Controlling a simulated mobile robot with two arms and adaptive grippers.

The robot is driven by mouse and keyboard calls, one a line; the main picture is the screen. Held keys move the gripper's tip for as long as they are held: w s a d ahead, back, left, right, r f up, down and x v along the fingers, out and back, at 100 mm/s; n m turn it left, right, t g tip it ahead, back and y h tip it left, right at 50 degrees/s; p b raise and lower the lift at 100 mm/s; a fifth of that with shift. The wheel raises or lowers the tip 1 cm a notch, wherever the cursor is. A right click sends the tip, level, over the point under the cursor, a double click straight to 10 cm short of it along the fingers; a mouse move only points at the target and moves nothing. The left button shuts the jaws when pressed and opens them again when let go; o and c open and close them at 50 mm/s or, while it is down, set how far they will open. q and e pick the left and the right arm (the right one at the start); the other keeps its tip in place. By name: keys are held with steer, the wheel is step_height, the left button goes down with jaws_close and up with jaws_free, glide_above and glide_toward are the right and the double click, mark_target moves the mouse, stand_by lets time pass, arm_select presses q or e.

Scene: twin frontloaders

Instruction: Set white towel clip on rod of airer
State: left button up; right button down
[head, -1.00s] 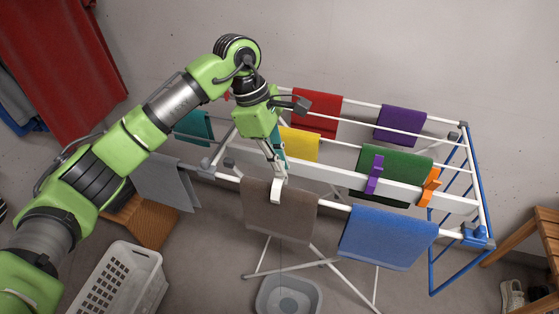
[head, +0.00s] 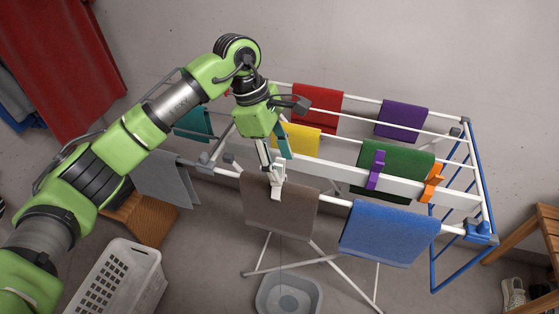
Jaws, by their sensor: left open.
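The white towel clip (head: 277,187) stands upright on the front rod of the airer (head: 336,202), at the top edge of the brown towel (head: 262,214). It appears to straddle the towel and rod. My left gripper (head: 271,164) is open just above and behind the clip, with its fingers around or beside the clip's top; I cannot tell if they touch it. The gripper partly hides the rods behind. My right gripper is not in view.
A teal clip (head: 283,144), a purple clip (head: 376,170) and an orange clip (head: 433,183) are on the airer. A blue towel (head: 388,233) hangs to the right. A white basket (head: 118,282) and grey basin (head: 289,296) are on the floor.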

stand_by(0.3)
arm_select(q)
steer(key=o, duration=0.5)
steer(key=shift+o, duration=0.2)
steer(key=shift+r, duration=0.1)
steer(key=v, duration=1.1)
steer(key=shift+r, duration=0.35)
